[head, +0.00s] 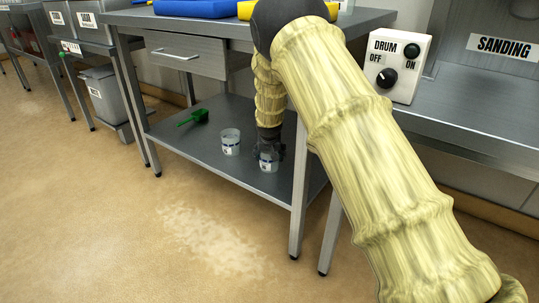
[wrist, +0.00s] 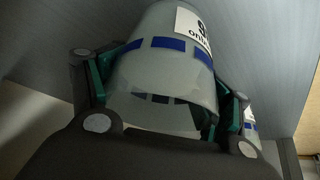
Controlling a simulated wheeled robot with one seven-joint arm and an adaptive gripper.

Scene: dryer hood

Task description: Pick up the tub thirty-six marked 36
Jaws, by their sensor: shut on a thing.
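A clear tub with a blue dashed band and a white label (head: 268,163) stands at the right end of the lower shelf. My gripper (head: 268,146) reaches down over it and is shut on it. In the wrist view the held tub (wrist: 165,75) fills the space between the green-padded fingers of my gripper (wrist: 165,92).
The lower shelf (head: 205,158) of the steel table also bears a green scoop (head: 193,117) at its left. A table leg (head: 299,190) stands right of the held tub. A drawer (head: 186,55) and tabletop are above. A drum switch box (head: 398,66) is at right.

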